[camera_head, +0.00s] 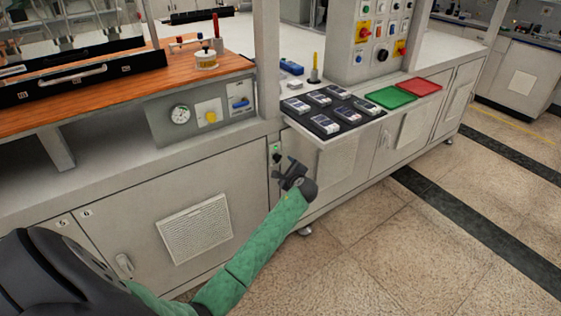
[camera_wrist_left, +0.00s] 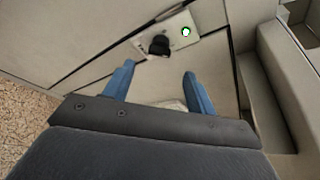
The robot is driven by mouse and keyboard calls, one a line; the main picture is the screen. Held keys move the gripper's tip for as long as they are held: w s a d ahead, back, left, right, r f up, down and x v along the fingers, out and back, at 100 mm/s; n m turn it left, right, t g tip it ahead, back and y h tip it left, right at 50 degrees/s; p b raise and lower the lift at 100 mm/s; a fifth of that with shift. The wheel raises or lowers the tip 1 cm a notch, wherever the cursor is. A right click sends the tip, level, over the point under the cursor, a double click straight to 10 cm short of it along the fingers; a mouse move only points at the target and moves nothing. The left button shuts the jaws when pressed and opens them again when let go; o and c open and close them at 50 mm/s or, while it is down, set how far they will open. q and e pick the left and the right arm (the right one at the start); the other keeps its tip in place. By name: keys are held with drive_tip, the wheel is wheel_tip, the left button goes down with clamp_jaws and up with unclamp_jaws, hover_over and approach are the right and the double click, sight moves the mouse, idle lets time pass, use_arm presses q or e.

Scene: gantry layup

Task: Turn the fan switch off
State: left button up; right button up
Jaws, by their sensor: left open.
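The fan switch is a black knob (camera_wrist_left: 159,45) on a small pale plate (camera_wrist_left: 178,35) with a lit green lamp (camera_wrist_left: 186,32) beside it. In the head view the plate (camera_head: 275,149) is on the narrow cabinet post, partly hidden by my gripper. My left gripper (camera_head: 284,169) is in front of the post. In the left wrist view its blue fingers (camera_wrist_left: 159,74) are apart and empty, with the knob just beyond the tips, roughly between them. I see no contact with the knob. Which way the knob is turned is unclear. My right gripper is not in view.
A gauge panel (camera_head: 203,115) is up to the left. A dark tray (camera_head: 300,126) of small devices sits on the counter, with green (camera_head: 388,97) and red (camera_head: 420,87) mats beside it. A control box (camera_head: 372,40) stands behind. The floor in front is clear.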

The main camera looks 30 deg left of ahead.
sight(279, 160)
use_arm(q)
drive_tip(key=p+x, duration=0.1)
drive_tip(key=x, duration=0.5)
drive_tip(key=shift+a, duration=0.15)
drive_tip(key=shift+x, duration=0.8)
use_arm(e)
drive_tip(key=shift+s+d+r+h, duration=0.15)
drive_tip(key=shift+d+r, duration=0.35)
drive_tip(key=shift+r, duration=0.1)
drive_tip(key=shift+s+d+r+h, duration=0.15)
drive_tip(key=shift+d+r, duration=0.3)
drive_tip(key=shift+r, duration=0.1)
use_arm(q)
drive_tip(key=c, duration=1)
drive_tip(key=shift+f, duration=0.1)
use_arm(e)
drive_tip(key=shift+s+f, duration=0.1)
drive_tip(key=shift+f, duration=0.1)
